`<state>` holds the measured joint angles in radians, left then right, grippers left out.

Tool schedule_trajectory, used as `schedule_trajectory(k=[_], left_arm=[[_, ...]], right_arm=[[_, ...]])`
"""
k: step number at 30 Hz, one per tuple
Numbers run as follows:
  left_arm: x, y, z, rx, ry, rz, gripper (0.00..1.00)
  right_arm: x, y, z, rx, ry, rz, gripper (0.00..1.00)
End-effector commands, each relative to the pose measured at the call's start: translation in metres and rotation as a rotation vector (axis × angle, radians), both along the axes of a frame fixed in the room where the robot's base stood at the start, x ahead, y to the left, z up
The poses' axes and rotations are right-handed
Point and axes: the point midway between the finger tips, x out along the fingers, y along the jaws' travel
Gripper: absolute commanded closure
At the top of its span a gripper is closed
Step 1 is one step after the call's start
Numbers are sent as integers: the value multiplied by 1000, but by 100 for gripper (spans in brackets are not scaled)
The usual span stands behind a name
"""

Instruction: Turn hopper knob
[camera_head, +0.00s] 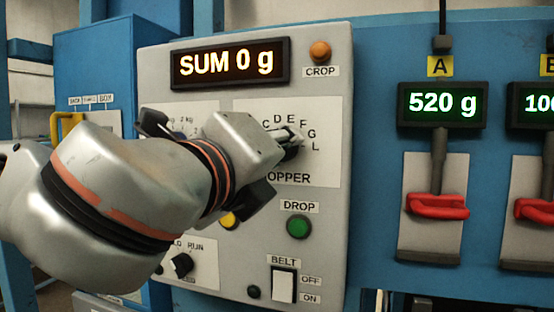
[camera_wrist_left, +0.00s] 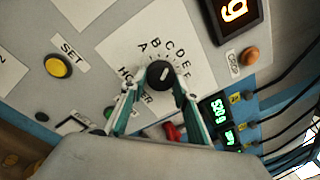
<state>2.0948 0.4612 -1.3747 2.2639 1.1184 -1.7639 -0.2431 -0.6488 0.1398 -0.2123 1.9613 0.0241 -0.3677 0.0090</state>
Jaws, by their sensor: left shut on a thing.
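The hopper knob (camera_wrist_left: 160,75) is a round black knob with a light pointer mark, on a white dial plate with letters around it. In the head view the knob (camera_head: 288,150) is mostly covered by my left gripper (camera_head: 285,143); the letters C, D, E, F, G and L show around it. In the left wrist view my left gripper (camera_wrist_left: 158,84) has a finger on each side of the knob and is shut on it. A to E are readable there. I cannot tell which letter the pointer is at. My right gripper is not in view.
The grey panel (camera_head: 334,210) also carries a "SUM 0 g" display (camera_head: 230,63), an orange CROP button (camera_head: 319,51), a green DROP button (camera_head: 299,226) and a BELT switch (camera_head: 284,285). To the right, a red handle (camera_head: 438,207) sits under a "520 g" display (camera_head: 442,104).

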Motion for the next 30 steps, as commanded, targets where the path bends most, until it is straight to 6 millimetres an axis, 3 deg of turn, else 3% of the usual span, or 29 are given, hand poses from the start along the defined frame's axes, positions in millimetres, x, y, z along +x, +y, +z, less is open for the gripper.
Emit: schedule_trajectory(k=[15, 30], left_arm=[[0, -1, 1, -366, 118, 1, 91], [0, -1, 2, -464, 149, 1, 91]], right_arm=[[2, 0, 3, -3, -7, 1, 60], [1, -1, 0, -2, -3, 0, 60]])
